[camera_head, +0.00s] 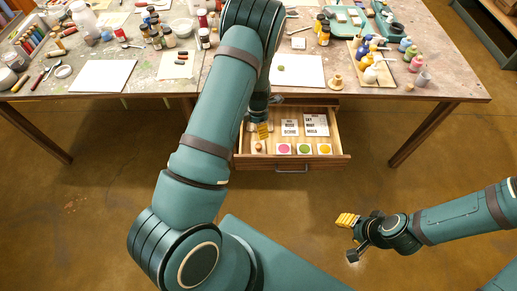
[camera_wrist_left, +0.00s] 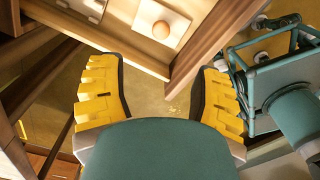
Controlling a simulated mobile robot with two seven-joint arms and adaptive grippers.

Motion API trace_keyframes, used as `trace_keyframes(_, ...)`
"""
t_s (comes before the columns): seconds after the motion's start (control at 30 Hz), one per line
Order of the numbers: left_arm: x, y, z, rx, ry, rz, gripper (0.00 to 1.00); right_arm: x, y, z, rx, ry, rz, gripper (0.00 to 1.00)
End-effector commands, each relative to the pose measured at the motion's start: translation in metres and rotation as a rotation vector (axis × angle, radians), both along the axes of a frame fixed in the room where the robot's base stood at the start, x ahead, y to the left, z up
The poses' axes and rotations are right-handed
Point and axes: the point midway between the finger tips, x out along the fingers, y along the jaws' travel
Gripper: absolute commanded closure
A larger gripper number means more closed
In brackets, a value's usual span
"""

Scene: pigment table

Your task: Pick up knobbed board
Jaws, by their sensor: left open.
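The knobbed board (camera_head: 259,148), a small pale plate with a round wooden knob, lies in the front left corner of the open drawer (camera_head: 342,157). In the left wrist view the board (camera_wrist_left: 161,28) shows at the top, inside the drawer wall. My left gripper (camera_head: 262,131) is at the drawer's left part, just behind the board in the head view. It is open and empty, its yellow fingers (camera_wrist_left: 160,95) wide apart with the board beyond them. My right gripper (camera_head: 350,237) is away to the lower right over the floor, fingers spread and empty.
The table (camera_head: 135,64) above carries jars, bottles and paper. Its edge lies close to my left arm. The floor before the drawer is clear.

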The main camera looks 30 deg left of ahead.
Motion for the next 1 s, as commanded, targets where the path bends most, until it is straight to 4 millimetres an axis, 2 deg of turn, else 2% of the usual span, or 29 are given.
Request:
trace_keyframes(0.13,0.001,0.002,-0.016,0.002,0.004,0.028,0.35,-0.001,0.000,-0.004,0.000,0.002,0.001,0.53)
trace_keyframes(0.43,0.001,0.001,-0.071,0.002,0.004,0.025,0.35,0.000,0.000,-0.016,0.000,-0.001,0.001,0.53)
trace_keyframes(0.77,0.001,0.000,-0.091,0.002,0.001,0.023,0.35,0.001,0.000,-0.019,-0.001,-0.004,0.000,0.53)
trace_keyframes(1.0,0.002,-0.003,-0.124,0.002,0.002,0.022,0.35,0.003,-0.001,-0.029,-0.002,-0.008,-0.001,0.53)
